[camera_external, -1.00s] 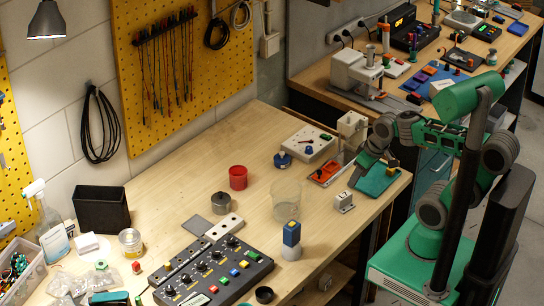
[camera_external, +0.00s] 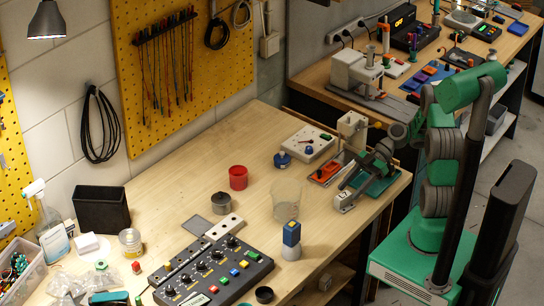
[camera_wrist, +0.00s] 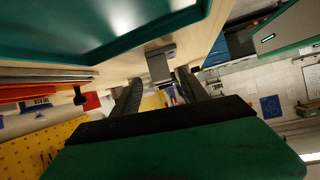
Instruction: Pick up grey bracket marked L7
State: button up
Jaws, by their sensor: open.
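The grey bracket (camera_external: 344,203) stands near the right front edge of the wooden bench. Its marking is too small to read. My gripper (camera_external: 350,186) is low over the bench, its dark fingers reaching down beside the bracket and overlapping part of it. In the wrist view the grey bracket (camera_wrist: 159,66) shows beyond and between the two spread fingers of my gripper (camera_wrist: 160,78). The gripper is open and I see nothing held. Whether a finger touches the bracket I cannot tell.
A teal tray (camera_external: 384,188) lies right of the bracket, partly under my arm. A red-orange tray (camera_external: 321,175) lies behind it. Bare bench lies between bracket and beaker.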

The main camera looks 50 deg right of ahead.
aim_at(349, 192)
jog(key=shift+s+d+n+y, duration=0.2)
jog(key=shift+n+y, duration=0.1)
jog(key=shift+a+t, duration=0.2)
jog(key=shift+t, duration=0.1)
jog(key=p+x, duration=0.1)
jog(key=x, duration=0.2)
jog(key=shift+w+a, duration=0.1)
jog(key=shift+a, duration=0.3)
jog(key=shift+a+f, duration=0.35)
jog(key=shift+c, duration=0.3)
grip_shut()
